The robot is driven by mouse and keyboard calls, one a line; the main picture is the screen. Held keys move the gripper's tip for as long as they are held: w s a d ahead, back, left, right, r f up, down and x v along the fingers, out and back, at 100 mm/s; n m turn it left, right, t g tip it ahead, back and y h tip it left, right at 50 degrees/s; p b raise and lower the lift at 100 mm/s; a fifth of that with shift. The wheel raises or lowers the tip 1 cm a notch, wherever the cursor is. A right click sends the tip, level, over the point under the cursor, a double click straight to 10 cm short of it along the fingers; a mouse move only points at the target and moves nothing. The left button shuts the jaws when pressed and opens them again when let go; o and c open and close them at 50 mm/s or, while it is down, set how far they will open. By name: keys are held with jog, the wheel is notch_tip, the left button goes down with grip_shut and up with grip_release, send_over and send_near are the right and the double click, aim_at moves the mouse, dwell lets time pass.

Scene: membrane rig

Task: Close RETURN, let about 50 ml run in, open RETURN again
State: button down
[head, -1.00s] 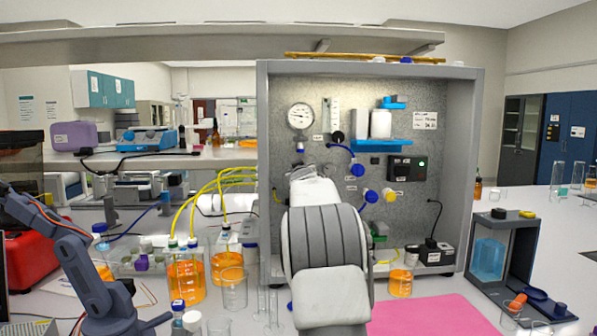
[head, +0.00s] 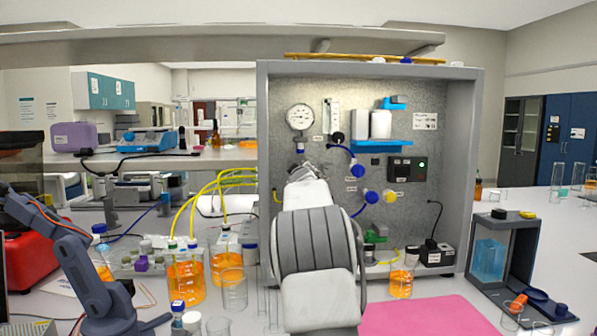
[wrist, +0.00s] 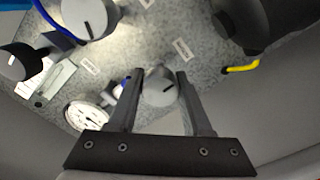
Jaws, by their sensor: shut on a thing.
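In the wrist view my gripper (wrist: 157,82) has its two fingers on either side of a round grey knob (wrist: 160,90) with a dark pointer line, and is shut on it. The knob sits on the speckled panel near the pressure gauge (wrist: 88,115). In the head view my gripper (head: 301,168) is at the panel below the gauge (head: 300,117), and my arm hides the knob. The labels are too small to read, so I cannot tell which knob is RETURN. A beaker with orange liquid (head: 401,283) stands at the panel's foot, right of my arm.
Orange-filled bottles (head: 187,281) with yellow tubes and an empty beaker (head: 234,290) stand left of my arm. A pink mat (head: 430,316) lies clear at front right.

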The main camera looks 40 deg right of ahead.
jog(key=shift+c, duration=1.6)
grip_release()
jog(key=shift+s+a, duration=0.1)
jog(key=b+v, duration=0.4)
jog(key=v, duration=1.3)
jog(key=shift+b, duration=0.4)
jog(key=shift+a, duration=0.1)
jog(key=s+a+f+m+g+y, duration=0.1)
jog(key=s+a+f+g+y, duration=0.4)
jog(key=s+a+f, duration=0.9)
jog(key=s+a+f+m+g+y, duration=0.2)
jog(key=s+a+f+g+y, duration=0.25)
jog(key=s+a+f, duration=1)
jog(key=a+r+p, duration=0.2)
jog(key=r+p, duration=0.6)
jog(key=r, duration=0.2)
jog(key=s+a+r+p, duration=0.1)
jog(key=a+r+p, duration=0.2)
jog(key=r+p, duration=0.5)
notch_tip(320, 180, up, 2)
jog(key=shift+s+r+p, duration=0.1)
jog(key=shift+s+p, duration=0.15)
jog(key=shift+p, duration=0.05)
